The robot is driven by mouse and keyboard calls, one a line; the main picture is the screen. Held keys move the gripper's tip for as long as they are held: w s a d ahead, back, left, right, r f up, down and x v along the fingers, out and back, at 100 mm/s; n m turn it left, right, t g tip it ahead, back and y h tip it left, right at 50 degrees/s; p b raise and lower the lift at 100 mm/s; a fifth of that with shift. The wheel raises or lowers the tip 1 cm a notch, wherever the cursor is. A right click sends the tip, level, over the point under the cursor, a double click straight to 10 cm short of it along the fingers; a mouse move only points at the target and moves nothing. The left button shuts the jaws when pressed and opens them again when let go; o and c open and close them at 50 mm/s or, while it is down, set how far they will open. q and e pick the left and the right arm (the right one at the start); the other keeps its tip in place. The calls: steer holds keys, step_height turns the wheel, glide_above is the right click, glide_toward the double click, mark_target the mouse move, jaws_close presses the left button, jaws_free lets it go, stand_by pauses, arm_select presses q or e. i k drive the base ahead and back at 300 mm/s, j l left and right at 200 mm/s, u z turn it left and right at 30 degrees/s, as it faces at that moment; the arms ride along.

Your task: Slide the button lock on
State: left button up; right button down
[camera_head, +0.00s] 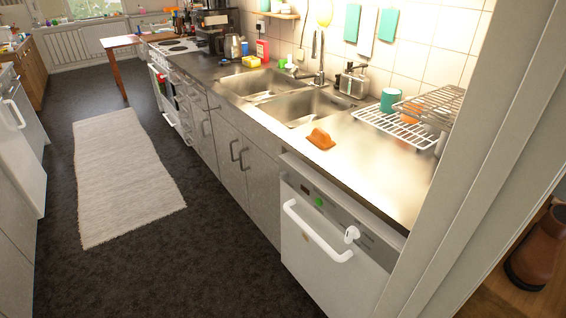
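A white cooker (158,84) stands far along the counter on the left, with dark burners on its top (177,46). Its front is seen at a steep slant and is small. I cannot make out a button lock on it. Neither of my grippers is in view.
A white dishwasher (310,262) with a handle, a green button and a white knob is close at the front right. The counter has two sinks (318,103), an orange object (321,139) and a dish rack (395,125). A doorframe (455,170) rises at right. The dark floor and pale rug (124,178) are clear.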

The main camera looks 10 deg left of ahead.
mark_target(284, 175)
steer(key=i+j, duration=0.2)
steer(key=j, duration=0.15)
steer(key=i+j, duration=0.15)
steer(key=j, duration=0.2)
steer(key=i+j+z, duration=0.1)
steer(key=j, duration=0.25)
steer(key=i+j, duration=0.45)
steer(key=j, duration=0.65)
steer(key=i+j+z, duration=0.1)
steer(key=j, duration=0.3)
